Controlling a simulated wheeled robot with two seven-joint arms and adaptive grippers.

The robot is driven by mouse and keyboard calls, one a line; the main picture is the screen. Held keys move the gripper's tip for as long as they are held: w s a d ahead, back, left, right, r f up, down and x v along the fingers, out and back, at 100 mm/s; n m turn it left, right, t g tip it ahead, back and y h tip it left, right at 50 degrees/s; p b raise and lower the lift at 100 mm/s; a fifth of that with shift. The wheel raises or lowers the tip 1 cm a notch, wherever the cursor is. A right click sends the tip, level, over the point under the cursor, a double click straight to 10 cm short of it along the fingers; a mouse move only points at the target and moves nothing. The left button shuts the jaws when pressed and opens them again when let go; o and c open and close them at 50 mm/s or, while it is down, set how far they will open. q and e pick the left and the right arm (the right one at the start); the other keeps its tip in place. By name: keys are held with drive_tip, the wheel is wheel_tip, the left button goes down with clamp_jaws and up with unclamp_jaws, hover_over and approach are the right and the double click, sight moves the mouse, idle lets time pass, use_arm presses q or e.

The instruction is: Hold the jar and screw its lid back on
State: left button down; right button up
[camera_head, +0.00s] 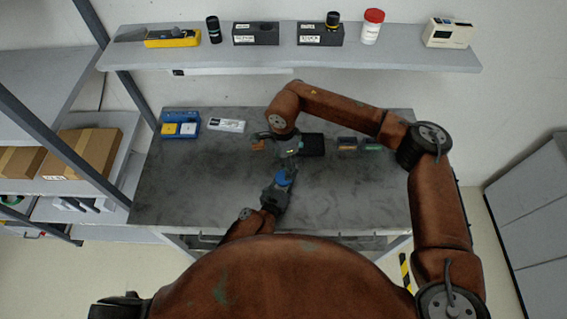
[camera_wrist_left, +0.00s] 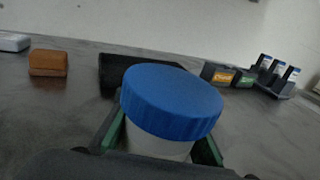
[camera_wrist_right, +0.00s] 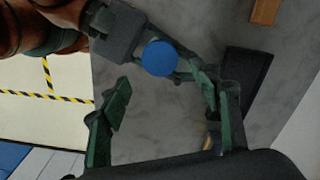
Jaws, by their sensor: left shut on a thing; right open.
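The jar (camera_wrist_left: 158,147) has a pale body and a wide blue lid (camera_wrist_left: 172,102) resting on its top. Whether the lid's thread is engaged is hidden. My left gripper (camera_head: 277,192) is shut on the jar's body, green pads on both sides, and holds it upright over the workbench. The blue lid also shows in the head view (camera_head: 283,179) and in the right wrist view (camera_wrist_right: 160,58). My right gripper (camera_wrist_right: 160,97) is open and empty above the jar; its green-padded fingers are apart and do not touch the lid.
The grey workbench (camera_head: 220,180) is mostly clear. A black tray (camera_head: 313,144) and an orange-brown block (camera_wrist_left: 48,63) lie behind the jar. A blue organiser (camera_head: 180,124) stands back left, small labelled boxes (camera_head: 347,143) back right. A loaded shelf (camera_head: 200,57) overhangs the back.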

sight(283, 177)
drive_tip(key=shift+f, duration=4)
drive_tip(key=shift+c, duration=0.7)
drive_tip(key=c, duration=1.1)
drive_tip(key=m, duration=0.5)
drive_tip(key=shift+m, duration=0.3)
drive_tip(key=o, duration=1.3)
drive_tip(key=shift+r, duration=0.15)
drive_tip(key=shift+r, duration=2.15)
drive_tip(key=shift+c, duration=0.3)
